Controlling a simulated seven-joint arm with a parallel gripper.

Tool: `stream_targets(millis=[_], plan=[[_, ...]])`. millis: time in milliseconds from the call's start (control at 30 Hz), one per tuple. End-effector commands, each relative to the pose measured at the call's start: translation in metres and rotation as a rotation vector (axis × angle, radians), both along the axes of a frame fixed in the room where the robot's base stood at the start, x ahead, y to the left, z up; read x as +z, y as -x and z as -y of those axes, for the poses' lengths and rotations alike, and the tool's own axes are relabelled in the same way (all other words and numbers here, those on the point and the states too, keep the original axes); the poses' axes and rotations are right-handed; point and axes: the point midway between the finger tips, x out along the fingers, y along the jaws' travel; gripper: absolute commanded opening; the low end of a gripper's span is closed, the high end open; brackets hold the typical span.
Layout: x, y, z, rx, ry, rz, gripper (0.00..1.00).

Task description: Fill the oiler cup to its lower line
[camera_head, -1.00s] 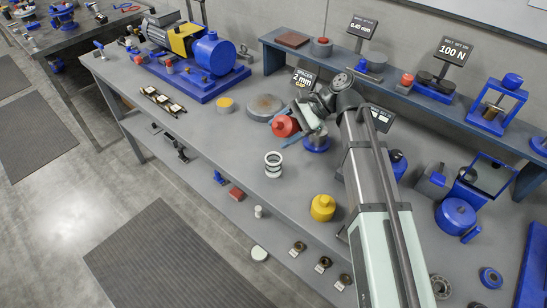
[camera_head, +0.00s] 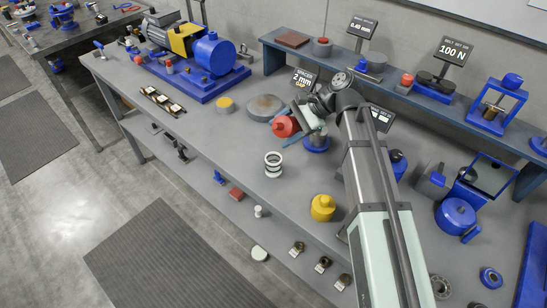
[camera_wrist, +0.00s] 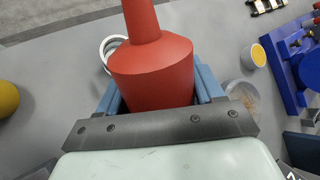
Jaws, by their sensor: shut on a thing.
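My gripper (camera_head: 291,128) is shut on a red oil bottle (camera_head: 284,126) above the middle of the bench. In the wrist view the red bottle (camera_wrist: 152,72) sits between the two blue fingers of my gripper (camera_wrist: 160,90), with its narrow neck running up out of the picture. A short pale cylinder with white rings (camera_head: 273,165), possibly the oiler cup, stands apart on the bench, in front of and slightly left of the bottle. It also shows partly behind the bottle in the wrist view (camera_wrist: 107,46). Any lines or liquid level on it are too small to tell.
A yellow pot (camera_head: 322,207) stands toward the bench's front edge. A grey disc (camera_head: 264,107) and a yellow-topped cup (camera_head: 225,105) lie left of my gripper. A blue-based motor (camera_head: 205,84) is at the far left. A raised shelf (camera_head: 420,99) runs along the back.

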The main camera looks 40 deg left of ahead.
Motion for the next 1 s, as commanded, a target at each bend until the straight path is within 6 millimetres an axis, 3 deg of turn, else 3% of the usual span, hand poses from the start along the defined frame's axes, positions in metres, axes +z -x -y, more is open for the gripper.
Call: stream_targets(millis=[1000], plan=[[-0.0053, -0.0029, -0.0003, -0.001, -0.004, 0.061, 0.27]])
